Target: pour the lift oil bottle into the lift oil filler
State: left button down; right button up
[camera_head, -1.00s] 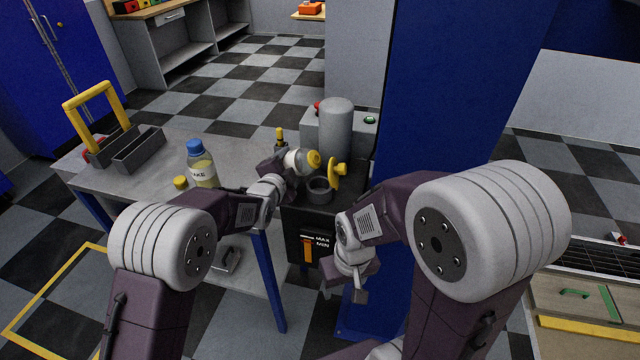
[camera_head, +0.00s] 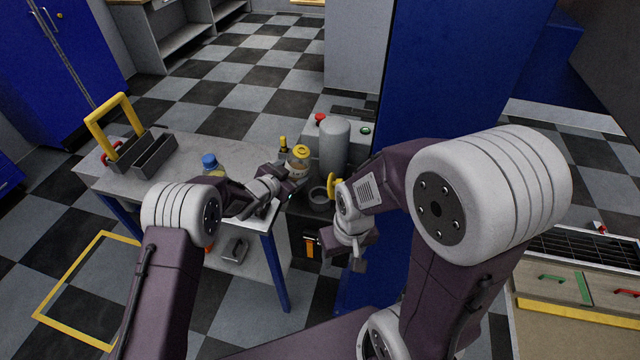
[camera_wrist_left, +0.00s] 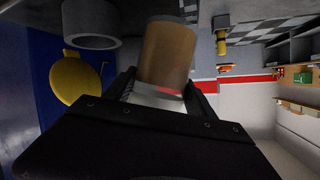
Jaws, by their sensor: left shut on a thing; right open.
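The lift oil bottle (camera_head: 299,162), amber with a yellow top, is near upright in my left gripper (camera_head: 286,184). A round yellow cap (camera_head: 335,185) stands beside the filler, partly behind my right arm. My right gripper (camera_head: 358,266) is open and empty, lower right of the filler.
A grey cylinder (camera_head: 334,145) stands behind the filler, and a blue column (camera_head: 440,70) to the right. On the grey table (camera_head: 240,158) are a blue-capped bottle (camera_head: 210,164), partly hidden by my left arm, and a yellow-handled tool tray (camera_head: 150,155). A small yellow-topped bottle (camera_head: 283,145) stands behind the held bottle.

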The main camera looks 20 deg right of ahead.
aim_at(287, 163)
pick_arm(q)
jog(key=shift+w+f+n+g+h+p, duration=0.1)
jog(key=shift+n+g+h+p, duration=0.25)
jog(key=shift+n+p, duration=0.3)
jog(key=shift+f+n+g+h, duration=0.25)
jog(key=shift+f+n, duration=0.05)
jog(key=shift+n, duration=0.15)
pick_arm(e)
jog(key=shift+r, duration=1.5)
pick_arm(q)
jog(key=shift+p, duration=0.3)
notch_tip(287, 163, up, 5)
jog(key=p, duration=0.3)
jog(key=shift+r+p, duration=0.1)
jog(key=shift+p, duration=0.3)
pick_arm(e)
notch_tip(287, 163, up, 4)
jog(key=shift+f, duration=0.15)
